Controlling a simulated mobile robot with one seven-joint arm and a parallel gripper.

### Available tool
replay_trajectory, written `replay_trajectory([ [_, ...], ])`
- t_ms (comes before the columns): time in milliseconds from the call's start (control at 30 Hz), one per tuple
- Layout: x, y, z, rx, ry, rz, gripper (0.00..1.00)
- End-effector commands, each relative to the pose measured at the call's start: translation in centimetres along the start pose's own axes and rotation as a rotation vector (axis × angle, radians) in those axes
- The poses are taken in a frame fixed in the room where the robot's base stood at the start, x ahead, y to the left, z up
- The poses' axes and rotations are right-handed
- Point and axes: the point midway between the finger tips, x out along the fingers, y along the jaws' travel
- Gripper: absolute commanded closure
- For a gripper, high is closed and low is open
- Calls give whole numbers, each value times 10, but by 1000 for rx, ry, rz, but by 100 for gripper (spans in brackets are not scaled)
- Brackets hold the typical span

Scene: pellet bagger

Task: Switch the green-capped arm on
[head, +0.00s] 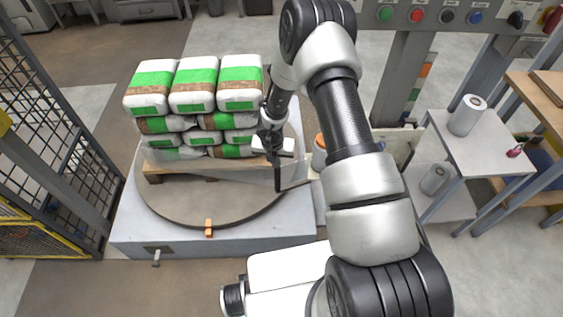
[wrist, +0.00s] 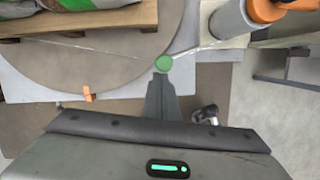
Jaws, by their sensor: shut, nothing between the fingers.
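The round green cap (wrist: 163,63) shows in the wrist view, just beyond my fingertips and over the turntable's edge. The arm under it is hidden, and I cannot tell its position or whether the fingers touch the cap. In the head view I cannot make out the cap near my gripper. My gripper (head: 277,188) points down at the right side of the turntable, with its fingers shut and empty. The shut fingers also show in the wrist view (wrist: 162,88).
Wrapped bags (head: 195,85) with green bands are stacked on a pallet on the round turntable (head: 215,205). A film roll with an orange end (wrist: 268,8) stands close right of the cap. A button panel (head: 460,14) is at the back right. A side table (head: 480,145) stands right.

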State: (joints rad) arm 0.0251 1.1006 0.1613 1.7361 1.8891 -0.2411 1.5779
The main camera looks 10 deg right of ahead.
Motion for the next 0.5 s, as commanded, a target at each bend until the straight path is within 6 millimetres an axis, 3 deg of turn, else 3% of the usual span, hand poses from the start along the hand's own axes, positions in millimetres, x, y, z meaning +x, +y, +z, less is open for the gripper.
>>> replay_trajectory([
  [500, 2, 7, 13, 75, -5, -18, 100],
])
